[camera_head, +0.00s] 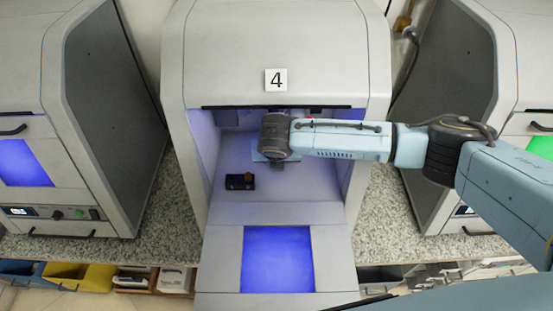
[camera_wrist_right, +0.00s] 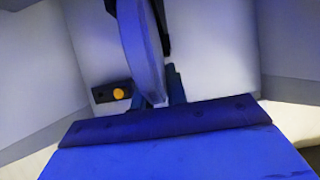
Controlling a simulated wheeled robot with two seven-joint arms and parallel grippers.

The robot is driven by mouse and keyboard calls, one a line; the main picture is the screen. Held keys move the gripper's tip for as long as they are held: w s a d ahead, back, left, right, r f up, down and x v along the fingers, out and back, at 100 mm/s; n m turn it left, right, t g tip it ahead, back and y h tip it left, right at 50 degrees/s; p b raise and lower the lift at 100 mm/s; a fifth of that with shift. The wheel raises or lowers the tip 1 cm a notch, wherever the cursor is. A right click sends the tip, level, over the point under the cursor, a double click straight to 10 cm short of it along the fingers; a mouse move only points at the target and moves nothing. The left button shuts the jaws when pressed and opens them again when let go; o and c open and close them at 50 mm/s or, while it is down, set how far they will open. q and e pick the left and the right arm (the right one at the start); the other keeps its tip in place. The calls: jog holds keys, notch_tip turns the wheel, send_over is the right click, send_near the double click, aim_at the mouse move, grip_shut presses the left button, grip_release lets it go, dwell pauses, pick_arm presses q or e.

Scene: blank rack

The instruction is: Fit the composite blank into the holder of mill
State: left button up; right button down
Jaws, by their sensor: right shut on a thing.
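The mill marked 4 (camera_head: 178,95) stands open in the middle of the head view. My right arm reaches into its lit chamber, and its wrist hides most of the right gripper (camera_head: 270,158). In the right wrist view, the right gripper (camera_wrist_right: 158,88) is shut on the composite blank (camera_wrist_right: 140,45), a pale disc seen nearly edge-on and standing up from the fingers. A dark part (camera_wrist_right: 164,28), possibly the holder, lies close beside the blank's upper right side; I cannot tell whether they touch. My left gripper is not in view.
A small dark block with an orange knob (camera_head: 240,182) sits on the chamber floor, left of my wrist; it also shows in the wrist view (camera_wrist_right: 112,93). The chamber walls are close on both sides. Other mills (camera_head: 105,85) flank this one. Bins (camera_head: 80,277) line the lower left.

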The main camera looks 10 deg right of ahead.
jog(key=shift+w+d+f, duration=0.1)
jog(key=shift+w+f, duration=0.05)
jog(key=shift+w, duration=0.5)
jog(key=c, duration=1.3)
grip_release()
jog(key=shift+s+b, duration=0.1)
jog(key=shift+b, duration=0.2)
jog(key=shift+s+r, duration=0.1)
jog(key=shift+r, duration=0.2)
jog(key=shift+b+v, duration=0.4)
jog(key=shift+v, duration=0.8)
jog(key=s, duration=0.4)
jog(key=s+a+b, duration=0.1)
jog(key=s, duration=0.2)
jog(key=s+a, duration=0.1)
jog(key=s, duration=0.3)
jog(key=shift+s+a+b, duration=0.2)
jog(key=shift+s+b, duration=0.1)
jog(key=shift+b, duration=0.05)
